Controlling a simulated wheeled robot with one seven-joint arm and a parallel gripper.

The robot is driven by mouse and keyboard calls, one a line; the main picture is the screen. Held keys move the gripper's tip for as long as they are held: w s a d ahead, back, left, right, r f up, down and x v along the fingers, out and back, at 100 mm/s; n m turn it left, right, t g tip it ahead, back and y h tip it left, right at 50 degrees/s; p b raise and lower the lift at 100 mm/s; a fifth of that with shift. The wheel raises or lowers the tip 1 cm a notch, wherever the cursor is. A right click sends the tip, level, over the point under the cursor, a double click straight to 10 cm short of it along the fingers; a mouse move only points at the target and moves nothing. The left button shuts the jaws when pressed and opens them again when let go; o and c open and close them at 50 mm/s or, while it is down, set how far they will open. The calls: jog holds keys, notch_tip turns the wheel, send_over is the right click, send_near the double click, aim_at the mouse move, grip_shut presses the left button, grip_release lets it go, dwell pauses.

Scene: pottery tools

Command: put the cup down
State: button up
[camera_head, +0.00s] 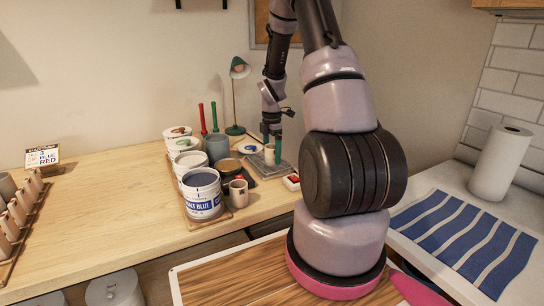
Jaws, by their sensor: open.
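My gripper (271,150) points down over the right part of the wooden table, with its green fingers apart. A small pale cup-like object (269,155) shows between and just below the fingers, on or just above a flat grey slab (258,164). The fingers partly hide it, and I cannot tell whether they touch it. A beige cup with a handle (238,193) stands upright in front of the gripper, to its left, beside the large blue-labelled paint tub (203,195).
Several glaze tubs crowd a wooden tray (183,205) left of the gripper. A green lamp (235,130) stands behind them. A rack of cups (22,220) is at far left. The table (110,210) between is clear.

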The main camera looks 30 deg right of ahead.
jog(key=s+a+r+m+t, duration=0.1)
jog(key=s+a+r+m, duration=0.1)
jog(key=r, duration=0.8)
jog(key=s+a+r+m, duration=0.1)
jog(key=a+r+m, duration=0.1)
jog(key=r, duration=0.8)
jog(key=s+a+r+m+t, duration=0.2)
jog(key=s+a+r+m, duration=0.2)
jog(key=s+r+m, duration=0.1)
jog(key=s+a+r+m+t+y, duration=0.1)
jog(key=s+a+r+m+t, duration=0.1)
jog(key=s+r+m, duration=0.3)
jog(key=s+a+r+m+t+y, duration=0.1)
jog(key=s+a+r+m+t, duration=0.1)
jog(key=s+a+r+m, duration=0.3)
jog(key=s+m, duration=0.3)
jog(key=s, duration=0.4)
jog(key=shift+a+m, duration=0.3)
jog(key=shift+r, duration=0.1)
